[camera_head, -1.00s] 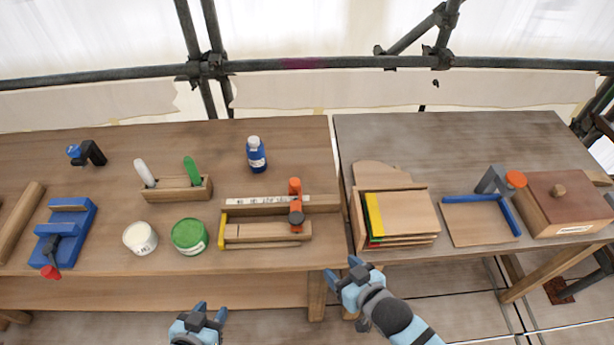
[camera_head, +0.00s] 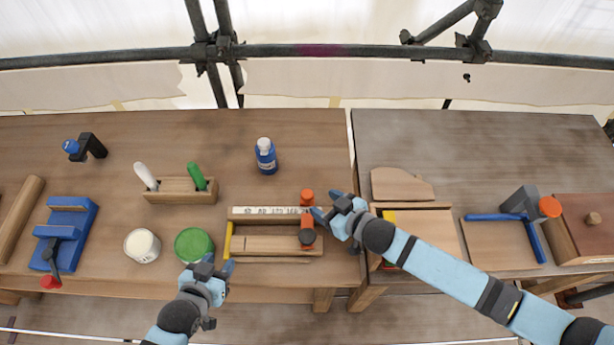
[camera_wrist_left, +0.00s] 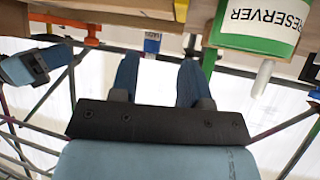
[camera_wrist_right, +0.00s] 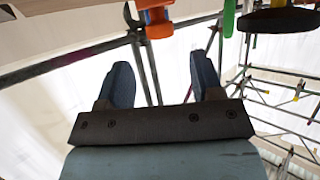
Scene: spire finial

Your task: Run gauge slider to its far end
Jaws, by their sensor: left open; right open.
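The gauge (camera_head: 272,245) is a wooden frame with a yellow left end and a pale marked scale (camera_head: 265,212) along its back. Its slider (camera_head: 307,220) is an orange piece with a dark round knob, near the right end of the scale. My right gripper (camera_head: 328,212) is open, just right of the slider's far orange part; contact is unclear. My left gripper (camera_head: 208,268) is open and empty in front of the green jar (camera_head: 194,246), left of the gauge. In the left wrist view, the green jar (camera_wrist_left: 262,25) and an orange part of the slider (camera_wrist_left: 92,22) show.
A white jar (camera_head: 142,245), a blue bottle (camera_head: 266,156) and a wooden tool holder (camera_head: 180,190) stand around the gauge. A blue vise-like fixture (camera_head: 68,232) is at left. Wooden panels, a blue-edged board (camera_head: 505,245) and a brown box (camera_head: 582,228) are on the right table.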

